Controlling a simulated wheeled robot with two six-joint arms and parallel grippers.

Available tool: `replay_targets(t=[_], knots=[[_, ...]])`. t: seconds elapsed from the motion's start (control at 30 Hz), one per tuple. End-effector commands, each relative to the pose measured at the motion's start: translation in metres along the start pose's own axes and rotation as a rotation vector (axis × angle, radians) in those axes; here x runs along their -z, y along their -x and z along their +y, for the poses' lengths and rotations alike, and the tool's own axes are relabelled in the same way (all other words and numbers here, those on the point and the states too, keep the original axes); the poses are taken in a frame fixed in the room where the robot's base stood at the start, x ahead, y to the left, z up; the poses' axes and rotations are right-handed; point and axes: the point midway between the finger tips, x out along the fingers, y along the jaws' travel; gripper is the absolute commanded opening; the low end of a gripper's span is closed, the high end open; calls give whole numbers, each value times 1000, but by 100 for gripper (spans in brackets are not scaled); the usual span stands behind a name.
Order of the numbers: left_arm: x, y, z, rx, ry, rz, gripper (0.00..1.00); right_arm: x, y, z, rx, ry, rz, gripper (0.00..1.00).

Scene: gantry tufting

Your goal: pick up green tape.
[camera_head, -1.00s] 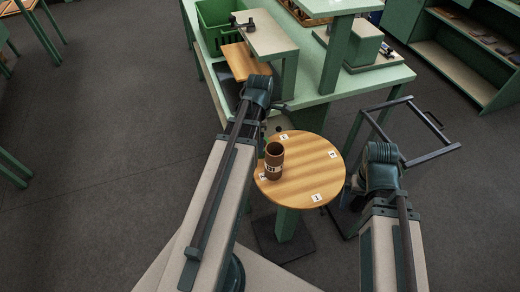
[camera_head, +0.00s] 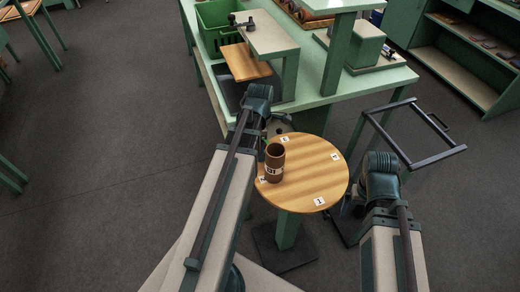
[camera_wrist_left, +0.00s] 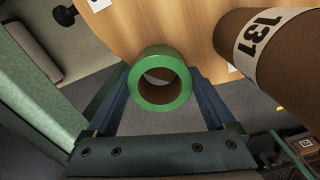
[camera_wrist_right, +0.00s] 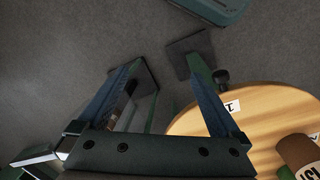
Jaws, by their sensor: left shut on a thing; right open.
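The green tape (camera_wrist_left: 160,102) is a ring with an open middle. In the left wrist view it sits between the fingers of my left gripper (camera_wrist_left: 160,76), which is shut on it. The tape is held over the edge of the round wooden table (camera_head: 325,178), beside a brown cylinder (camera_wrist_left: 285,62) labelled 131. In the head view the left arm largely hides the tape.
The brown cylinder also stands at the left of the round table in the head view (camera_head: 274,168). Behind it is a green workbench (camera_head: 312,97) with a green crate (camera_head: 214,28) and a wooden board (camera_head: 245,62). A dark frame (camera_head: 437,158) stands to the right.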

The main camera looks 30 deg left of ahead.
Motion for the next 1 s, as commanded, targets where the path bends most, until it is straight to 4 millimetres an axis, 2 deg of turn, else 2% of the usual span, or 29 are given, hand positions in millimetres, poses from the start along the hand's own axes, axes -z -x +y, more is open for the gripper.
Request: replay_targets(t=[0.27,0.47,0.67,1.0], knots=[[0,1,0,0,0,0,30,0,1,0,0,0,0,100],[0,13,0,0,0,0,30,-1,12,1,0,0,0,100],[0,37,0,0,0,0,30,-2,37,4,0,0,0,100],[0,89,0,0,0,0,30,-5,88,8,0,0,0,100]])
